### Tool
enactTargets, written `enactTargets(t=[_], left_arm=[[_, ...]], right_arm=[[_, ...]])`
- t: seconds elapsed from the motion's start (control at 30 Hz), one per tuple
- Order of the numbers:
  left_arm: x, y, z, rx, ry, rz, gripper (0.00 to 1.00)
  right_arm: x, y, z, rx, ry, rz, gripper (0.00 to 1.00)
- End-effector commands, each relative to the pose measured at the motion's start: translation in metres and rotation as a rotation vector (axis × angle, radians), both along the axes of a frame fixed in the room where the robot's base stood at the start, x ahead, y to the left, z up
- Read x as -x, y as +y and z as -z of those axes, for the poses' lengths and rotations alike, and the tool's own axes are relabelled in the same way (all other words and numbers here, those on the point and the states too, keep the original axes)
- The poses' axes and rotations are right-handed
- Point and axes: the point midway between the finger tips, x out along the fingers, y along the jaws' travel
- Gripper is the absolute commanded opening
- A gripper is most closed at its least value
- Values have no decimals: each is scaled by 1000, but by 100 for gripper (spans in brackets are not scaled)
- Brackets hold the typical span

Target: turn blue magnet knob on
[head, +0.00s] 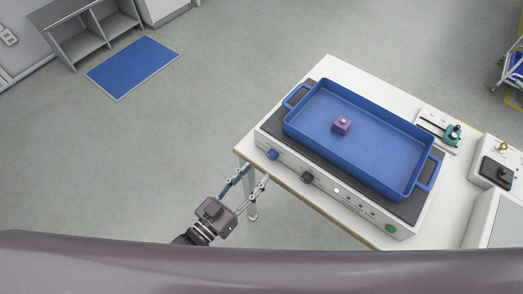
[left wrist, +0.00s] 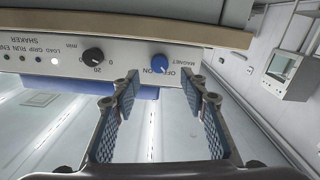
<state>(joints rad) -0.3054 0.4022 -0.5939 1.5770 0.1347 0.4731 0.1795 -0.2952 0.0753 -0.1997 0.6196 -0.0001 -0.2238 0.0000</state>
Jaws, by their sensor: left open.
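The blue magnet knob (head: 272,154) is on the front panel of the white shaker (head: 325,190), at the panel's left end. In the left wrist view, the picture is inverted and the blue knob (left wrist: 160,63) sits by the labels OFF, ON and MAGNET. Its exact pointer setting is too small to tell. My left gripper (head: 256,174) is open and empty, in front of the panel and apart from the knob. In the left wrist view its two fingers (left wrist: 163,90) are spread, with the knob ahead between them. My right gripper is not in view.
A black knob (head: 307,177) is farther along the panel, with small lights and a green button (head: 390,229). A blue tray (head: 355,165) holding a small purple block (head: 342,125) stands on the shaker. The white table (head: 330,66) carries other devices at right.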

Motion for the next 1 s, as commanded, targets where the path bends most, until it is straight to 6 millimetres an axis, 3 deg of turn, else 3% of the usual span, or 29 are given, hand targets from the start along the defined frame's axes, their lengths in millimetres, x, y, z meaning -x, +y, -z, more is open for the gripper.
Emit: enactTargets(t=[0.2, 0.4, 0.6, 0.77, 1.0], left_arm=[[-30, -21, -2, 0, -2, -1, 40], [-50, -36, 0, -2, 0, -2, 40], [-56, -40, 1, -3, 2, -2, 40], [-56, -40, 1, -3, 2, -2, 40], [-56, -40, 1, -3, 2, -2, 17]], right_arm=[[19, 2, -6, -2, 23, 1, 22], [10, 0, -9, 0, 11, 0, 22], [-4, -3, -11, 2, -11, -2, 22], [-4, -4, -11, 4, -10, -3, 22], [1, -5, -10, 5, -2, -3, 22]])
